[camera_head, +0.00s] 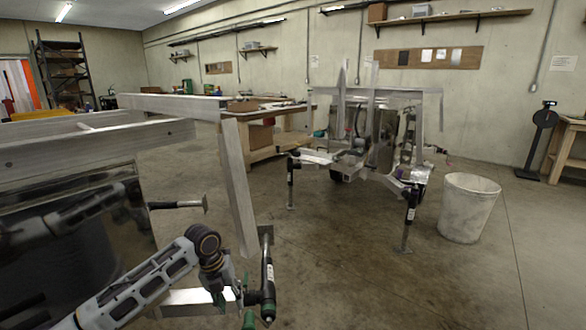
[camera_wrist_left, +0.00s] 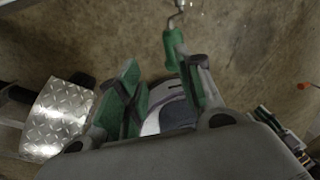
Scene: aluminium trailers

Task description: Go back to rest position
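My left arm reaches in from the lower left of the head view. Its left gripper (camera_head: 236,302) is low beside the near trailer's corner, close to a black jack leg (camera_head: 268,278). In the left wrist view the left gripper (camera_wrist_left: 160,82) has its green-padded fingers apart, with nothing clasped between them. A green crank handle (camera_wrist_left: 172,46) on a metal rod is just beyond the fingertips, near the right-hand finger; I cannot tell whether they touch. My right gripper is not in view.
The near aluminium trailer (camera_head: 95,150) fills the left, its post beside my arm. A diamond-plate piece (camera_wrist_left: 58,115) is left of the gripper. Another trailer (camera_head: 375,135) and a white bin (camera_head: 468,207) stand further back. The floor at front right is clear.

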